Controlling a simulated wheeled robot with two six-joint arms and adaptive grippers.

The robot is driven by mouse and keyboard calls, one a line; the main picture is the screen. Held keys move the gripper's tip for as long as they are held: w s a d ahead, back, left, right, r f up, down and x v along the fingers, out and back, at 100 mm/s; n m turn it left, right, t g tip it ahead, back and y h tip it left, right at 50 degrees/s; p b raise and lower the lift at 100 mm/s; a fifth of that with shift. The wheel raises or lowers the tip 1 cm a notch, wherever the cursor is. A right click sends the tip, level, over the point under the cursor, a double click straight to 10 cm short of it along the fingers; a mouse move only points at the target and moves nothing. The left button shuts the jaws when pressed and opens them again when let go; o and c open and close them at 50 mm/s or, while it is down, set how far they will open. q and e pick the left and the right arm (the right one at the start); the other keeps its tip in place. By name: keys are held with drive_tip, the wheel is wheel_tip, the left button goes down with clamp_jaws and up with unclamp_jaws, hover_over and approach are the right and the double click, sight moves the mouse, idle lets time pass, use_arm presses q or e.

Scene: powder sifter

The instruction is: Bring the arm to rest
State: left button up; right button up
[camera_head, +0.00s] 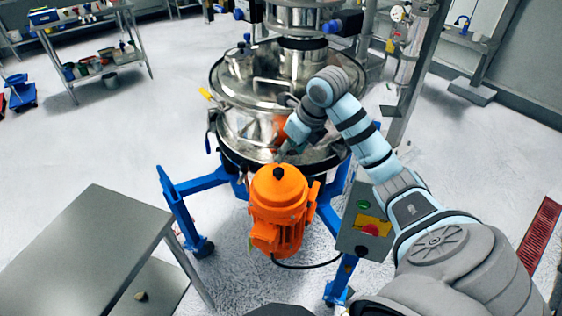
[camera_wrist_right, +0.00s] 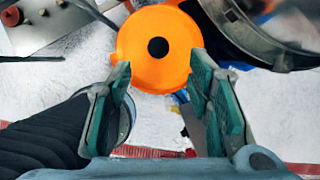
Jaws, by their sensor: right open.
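My right gripper (camera_wrist_right: 160,100) is open, with green-lined fingers apart and nothing between them in the right wrist view. In the head view the right gripper (camera_head: 285,150) is small and partly hidden by its own wrist, close to the sifter's steel side. The right arm reaches in from the lower right. The powder sifter (camera_head: 245,125) is a round steel drum on a blue frame. An orange motor (camera_head: 282,205) stands at its front, below the gripper. The motor's round orange top (camera_wrist_right: 150,35) shows beyond the fingertips in the wrist view. My left gripper is not in view.
A control box (camera_head: 365,225) with a green button and a red knob is mounted at the frame's right, beside my forearm. A grey metal table (camera_head: 85,245) stands at the lower left. A shelf (camera_head: 95,70) with small items is at the back left. Open floor lies between them.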

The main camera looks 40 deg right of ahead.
drive_tip(key=v, duration=0.3)
drive_tip(key=shift+s+r, duration=0.15)
drive_tip(key=shift+r, duration=0.2)
